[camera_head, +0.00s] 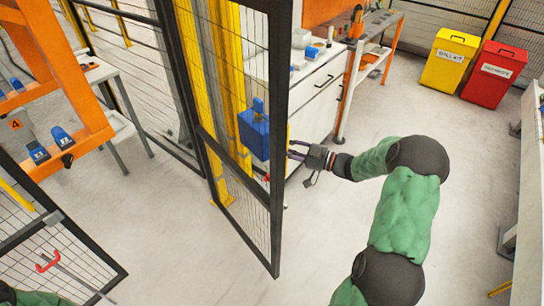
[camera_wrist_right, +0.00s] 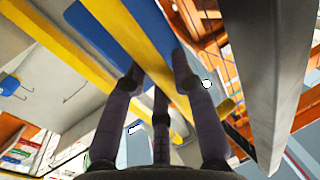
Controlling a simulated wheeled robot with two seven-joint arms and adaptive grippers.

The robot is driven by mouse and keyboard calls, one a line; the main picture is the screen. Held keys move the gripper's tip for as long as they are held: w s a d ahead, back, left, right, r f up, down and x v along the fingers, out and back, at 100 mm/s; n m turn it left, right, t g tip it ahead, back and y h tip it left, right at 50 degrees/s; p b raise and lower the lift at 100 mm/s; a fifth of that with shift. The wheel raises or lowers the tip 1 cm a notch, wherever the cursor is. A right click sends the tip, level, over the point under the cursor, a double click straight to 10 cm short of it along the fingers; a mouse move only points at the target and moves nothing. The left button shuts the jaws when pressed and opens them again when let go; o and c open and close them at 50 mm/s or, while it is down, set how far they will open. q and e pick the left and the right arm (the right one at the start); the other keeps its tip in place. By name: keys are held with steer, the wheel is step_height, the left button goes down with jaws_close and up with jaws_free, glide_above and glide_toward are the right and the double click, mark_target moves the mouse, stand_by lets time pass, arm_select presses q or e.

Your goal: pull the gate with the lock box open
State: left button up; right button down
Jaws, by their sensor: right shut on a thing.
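The gate (camera_head: 277,150) is a black-framed mesh panel that stands at an angle in the middle of the head view. The blue lock box (camera_head: 255,130) is on it near its right upright. My right gripper (camera_head: 291,149) reaches the gate's right edge from the right, at about the lock box's height. In the right wrist view, its dark fingers (camera_wrist_right: 158,80) close around a yellow bar (camera_wrist_right: 128,40) with a blue surface (camera_wrist_right: 152,30) behind it. My left gripper is not in view.
A white cabinet (camera_head: 318,105) stands just behind the gate. A yellow bin (camera_head: 450,60) and a red bin (camera_head: 495,75) stand at the back right. An orange frame (camera_head: 75,70) and another mesh panel (camera_head: 60,255) are at left. Floor in front is clear.

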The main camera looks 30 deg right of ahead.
steer(key=shift+n+y, duration=0.5)
steer(key=d, duration=0.3)
steer(key=w+d, duration=0.1)
steer(key=shift+w+d+r, duration=0.1)
steer(key=shift+d+r, duration=0.1)
steer(key=shift+r, duration=0.15)
steer(key=c, duration=1.4)
jaws_free()
steer(key=shift+c, duration=0.2)
steer(key=o, duration=0.4)
steer(key=shift+w+a+g, duration=0.15)
steer(key=shift+g, duration=0.15)
steer(key=shift+o, duration=0.2)
steer(key=v, duration=1.2)
steer(key=shift+f, duration=0.25)
